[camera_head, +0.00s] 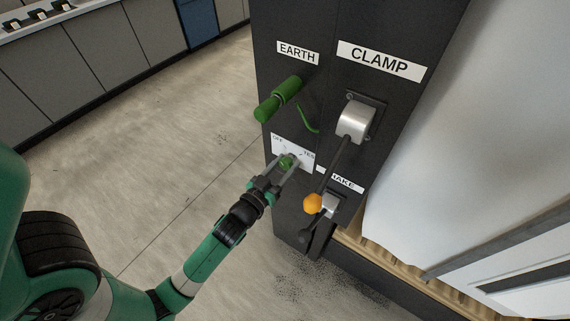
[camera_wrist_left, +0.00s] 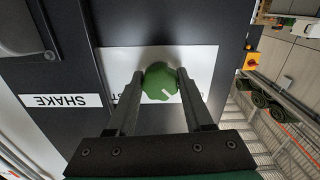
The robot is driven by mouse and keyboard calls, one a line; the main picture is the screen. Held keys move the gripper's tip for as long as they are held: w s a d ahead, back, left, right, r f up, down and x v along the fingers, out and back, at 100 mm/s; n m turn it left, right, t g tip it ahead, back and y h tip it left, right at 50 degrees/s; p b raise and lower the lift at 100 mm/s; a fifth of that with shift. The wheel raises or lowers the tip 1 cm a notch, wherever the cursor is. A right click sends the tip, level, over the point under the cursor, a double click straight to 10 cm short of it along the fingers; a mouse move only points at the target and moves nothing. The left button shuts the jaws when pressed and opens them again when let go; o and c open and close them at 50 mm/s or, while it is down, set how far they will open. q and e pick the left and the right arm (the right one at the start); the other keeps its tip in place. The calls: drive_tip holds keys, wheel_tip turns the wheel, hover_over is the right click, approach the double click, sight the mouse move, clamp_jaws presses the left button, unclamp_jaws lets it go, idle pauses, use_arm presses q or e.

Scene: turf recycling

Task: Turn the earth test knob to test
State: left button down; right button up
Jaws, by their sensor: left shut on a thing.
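The earth test knob (camera_head: 286,161) is a small green knob on a white plate (camera_head: 303,165) on the dark cabinet, below the EARTH label. The plate reads "OFF" at the left, and a partly covered word starting "TES" at the right. My left gripper (camera_head: 284,170) is shut on the knob. In the left wrist view the green knob (camera_wrist_left: 159,82) sits between the two fingers of my left gripper (camera_wrist_left: 159,86), with a pale mark pointing to the lower right of that picture. My right gripper is not in view.
Above the knob are a green handle (camera_head: 279,99) and a green cord (camera_head: 307,118). The floor (camera_head: 150,150) at the left is clear.

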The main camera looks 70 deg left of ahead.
use_arm(q)
drive_tip(key=m+p, duration=0.1)
drive_tip(key=m, duration=0.3)
drive_tip(key=shift+r+p, duration=0.1)
drive_tip(key=shift+p, duration=0.2)
drive_tip(key=m+p, duration=0.1)
drive_tip(key=m, duration=0.3)
drive_tip(key=shift+m, duration=0.4)
drive_tip(key=m+p, duration=0.1)
drive_tip(key=m, duration=0.7)
drive_tip(key=shift+m+p, duration=0.3)
drive_tip(key=shift+p, duration=0.05)
drive_tip(key=shift+c, duration=1.5)
unclamp_jaws()
